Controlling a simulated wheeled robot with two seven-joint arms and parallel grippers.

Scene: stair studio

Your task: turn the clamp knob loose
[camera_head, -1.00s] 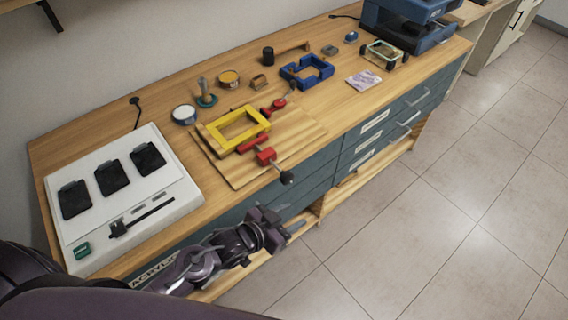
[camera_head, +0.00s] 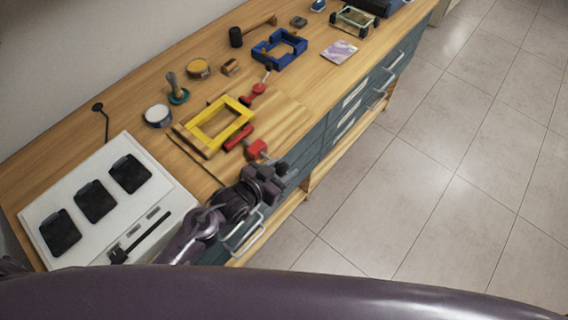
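A red clamp (camera_head: 257,149) lies at the front edge of a wooden board, beside a yellow frame (camera_head: 194,125). Its red bar runs back along the frame, and its screw end points toward the bench's front edge. The clamp's dark knob is not clearly told apart from my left gripper (camera_head: 270,178), which is right at that end. I cannot tell whether they touch, or whether the fingers are open or shut. A second red clamp (camera_head: 258,88) lies at the frame's far side, with a dark end piece. My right gripper is not in view.
A white tray with black pads (camera_head: 60,200) is at the left of the bench. A blue frame (camera_head: 262,56), a tin (camera_head: 158,115) and small items stand behind. Drawer handles (camera_head: 245,238) jut from the bench front. Open floor (camera_head: 420,200) lies to the right.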

